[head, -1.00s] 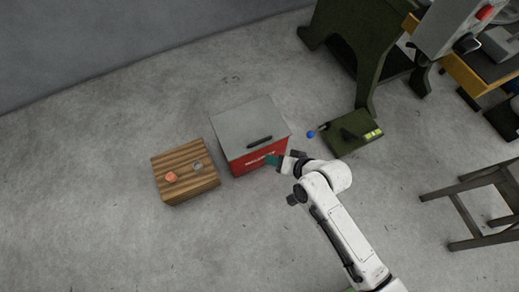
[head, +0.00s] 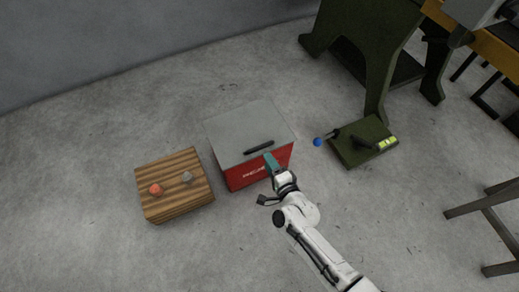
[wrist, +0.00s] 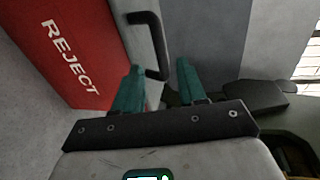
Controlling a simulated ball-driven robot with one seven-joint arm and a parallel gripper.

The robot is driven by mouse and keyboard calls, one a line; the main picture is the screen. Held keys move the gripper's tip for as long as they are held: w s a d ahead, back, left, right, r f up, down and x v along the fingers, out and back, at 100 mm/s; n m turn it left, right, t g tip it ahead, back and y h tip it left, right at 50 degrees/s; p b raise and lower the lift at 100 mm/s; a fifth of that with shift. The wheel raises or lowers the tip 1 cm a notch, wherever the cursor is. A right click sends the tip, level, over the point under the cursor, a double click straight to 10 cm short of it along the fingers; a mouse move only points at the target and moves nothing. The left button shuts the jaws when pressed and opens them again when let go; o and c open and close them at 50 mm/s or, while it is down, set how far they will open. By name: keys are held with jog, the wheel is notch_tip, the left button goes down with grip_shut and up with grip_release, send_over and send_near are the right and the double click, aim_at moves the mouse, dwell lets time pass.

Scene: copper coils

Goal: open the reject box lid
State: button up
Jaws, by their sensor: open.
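The reject box (head: 252,172) is red with a grey lid (head: 240,125), which lies shut on top. A black bar handle (head: 259,147) sits near the lid's front edge. My gripper (head: 270,160) is at the front of the box, close to the handle's right end. In the wrist view the red side with the word REJECT (wrist: 70,58) is at the left, and the black handle (wrist: 150,45) reaches down toward the space between my open teal fingers (wrist: 158,85). The fingers hold nothing. I cannot tell whether a finger touches the handle.
A wooden crate (head: 176,203) with an orange piece (head: 155,189) and a grey piece (head: 187,178) on top stands left of the box. A stool (head: 490,215) stands far right.

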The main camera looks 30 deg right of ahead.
aim_at(259, 146)
jog(key=shift+b+x, duration=1.85)
jog(key=shift+x, duration=2.4)
jog(key=shift+c, duration=0.2)
grip_shut()
